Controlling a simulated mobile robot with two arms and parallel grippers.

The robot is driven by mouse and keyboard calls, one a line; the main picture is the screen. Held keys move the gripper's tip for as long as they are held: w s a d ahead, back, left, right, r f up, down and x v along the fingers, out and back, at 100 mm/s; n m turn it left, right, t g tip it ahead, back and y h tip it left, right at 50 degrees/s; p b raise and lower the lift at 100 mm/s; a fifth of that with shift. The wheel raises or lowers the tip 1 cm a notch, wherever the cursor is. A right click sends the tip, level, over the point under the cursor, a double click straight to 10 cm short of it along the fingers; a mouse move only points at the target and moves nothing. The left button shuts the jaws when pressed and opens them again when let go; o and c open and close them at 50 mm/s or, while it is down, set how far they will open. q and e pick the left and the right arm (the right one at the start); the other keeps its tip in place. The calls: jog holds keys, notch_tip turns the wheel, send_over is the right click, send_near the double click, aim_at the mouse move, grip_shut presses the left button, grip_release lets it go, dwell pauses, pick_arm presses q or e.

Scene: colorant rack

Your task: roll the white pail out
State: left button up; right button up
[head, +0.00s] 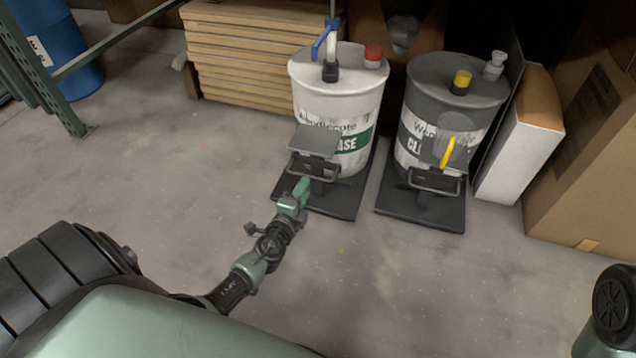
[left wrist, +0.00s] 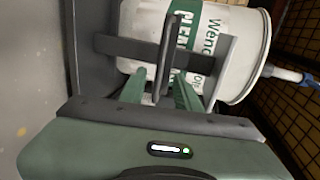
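The white pail (head: 338,100) stands upright on a low black dolly (head: 345,200). It has a white, green-banded label, a blue-handled pump and a red cap on its lid. A dark handle (head: 312,168) sticks out at the dolly's front, below a small grey tray (head: 315,141). My left gripper (head: 303,183) is close in front of this handle. In the left wrist view, its green fingers (left wrist: 162,88) are apart, with the handle bar (left wrist: 167,55) between them and gaps visible. The pail (left wrist: 225,45) is just behind. My right gripper is out of view.
A dark grey drum (head: 449,95) with a yellow cap stands on its own dolly (head: 430,208) close to the right. Cartons (head: 590,160) are farther right, stacked boards (head: 243,50) behind left. A green rack post (head: 45,80) stands at left. The front floor is clear.

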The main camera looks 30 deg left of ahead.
aim_at(311, 176)
pick_arm(q)
jog(key=b+x, duration=0.1)
jog(key=x, duration=0.6)
jog(key=shift+b, duration=0.3)
grip_shut()
jog(key=shift+s, duration=0.1)
dwell(0.9)
